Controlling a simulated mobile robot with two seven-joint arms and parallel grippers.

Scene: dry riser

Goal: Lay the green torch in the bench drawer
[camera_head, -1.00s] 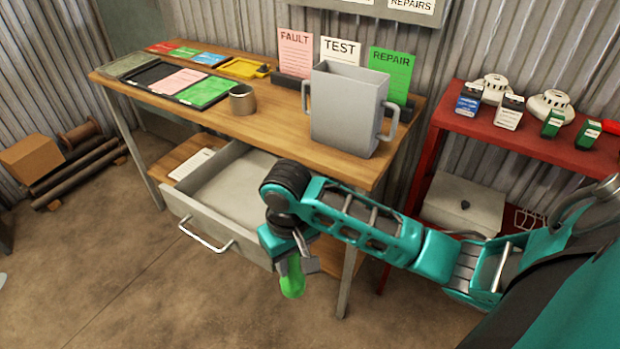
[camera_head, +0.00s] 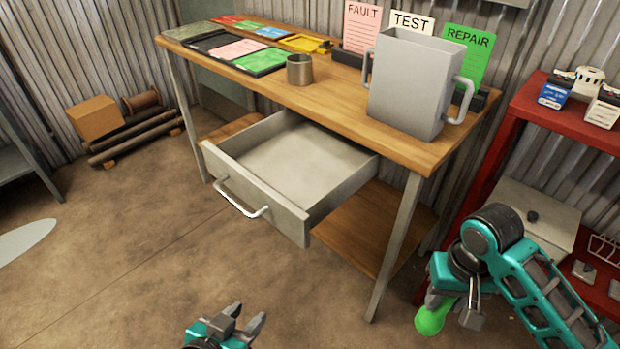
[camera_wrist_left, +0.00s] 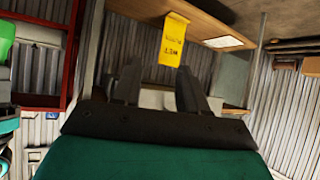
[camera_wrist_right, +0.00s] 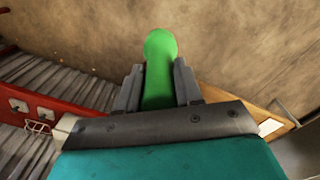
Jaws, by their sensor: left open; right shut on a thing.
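The green torch (camera_head: 430,318) is held in my right gripper (camera_head: 456,302), low at the right of the head view. In the right wrist view the torch (camera_wrist_right: 160,75) stands out between the two fingers of my right gripper (camera_wrist_right: 158,88), which is shut on it. The bench drawer (camera_head: 300,160) is pulled out and looks empty; its front carries a metal handle (camera_head: 240,200). The torch is to the right of the drawer and apart from it. My left gripper (camera_head: 248,318) is open and empty at the bottom of the head view, in front of the drawer.
The wooden bench (camera_head: 340,105) carries a grey two-handled bin (camera_head: 415,85), a metal cup (camera_head: 299,69) and coloured cards. A bench leg (camera_head: 393,250) stands between torch and drawer. A red shelf (camera_head: 570,125) is at right. Floor before the drawer is clear.

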